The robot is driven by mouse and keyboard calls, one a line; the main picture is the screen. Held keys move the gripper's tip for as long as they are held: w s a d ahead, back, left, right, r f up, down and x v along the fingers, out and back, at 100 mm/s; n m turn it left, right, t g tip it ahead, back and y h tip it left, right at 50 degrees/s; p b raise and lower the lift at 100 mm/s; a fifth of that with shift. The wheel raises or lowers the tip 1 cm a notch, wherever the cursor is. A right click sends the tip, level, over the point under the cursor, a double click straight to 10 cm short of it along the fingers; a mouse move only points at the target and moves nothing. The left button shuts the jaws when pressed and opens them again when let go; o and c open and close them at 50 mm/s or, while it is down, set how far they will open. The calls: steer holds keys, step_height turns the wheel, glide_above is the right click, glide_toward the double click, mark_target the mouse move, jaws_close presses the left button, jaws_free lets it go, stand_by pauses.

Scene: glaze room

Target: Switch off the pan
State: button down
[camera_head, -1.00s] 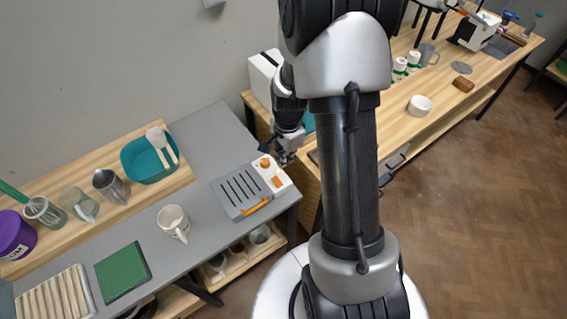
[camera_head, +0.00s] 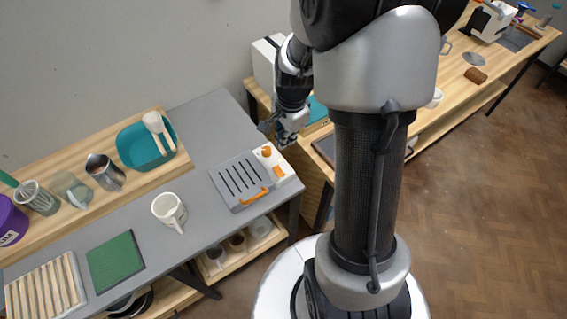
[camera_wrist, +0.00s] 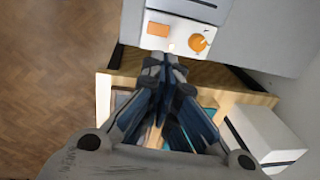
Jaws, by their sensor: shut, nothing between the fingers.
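The pan (camera_head: 238,182) is a grey slotted appliance with an orange front handle (camera_head: 255,197). It sits at the right end of the grey counter. Its white control panel (camera_head: 272,162) carries a round orange knob (camera_head: 266,152) and an orange rectangular switch (camera_head: 278,171). In the wrist view the knob (camera_wrist: 198,43) and the switch (camera_wrist: 158,29) show near the top. My gripper (camera_head: 270,133) is just behind the panel in the head view, apparently above it. Its fingers (camera_wrist: 165,62) are shut and empty, apparently apart from the panel. The switch's position is too small to read.
A white mug (camera_head: 168,209), a green pad (camera_head: 116,262) and a teal basin (camera_head: 139,148) stand left of the pan. A white box (camera_head: 268,62) stands behind my gripper on the wooden table (camera_head: 440,108). The counter behind the pan is clear.

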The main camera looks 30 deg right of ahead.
mark_target(280, 168)
steer(key=shift+r, duration=0.1)
stand_by(0.3)
steer(key=f+b, duration=0.1)
steer(key=f, duration=0.3)
steer(key=w+f+b, duration=0.1)
steer(key=f+b, duration=0.1)
steer(key=f, duration=0.3)
steer(key=w+f+b, duration=0.1)
steer(key=f+b, duration=0.1)
steer(key=f, duration=0.3)
steer(key=shift+a, duration=0.1)
steer(key=shift+w+r+p, duration=0.1)
steer(key=shift+p, duration=0.55)
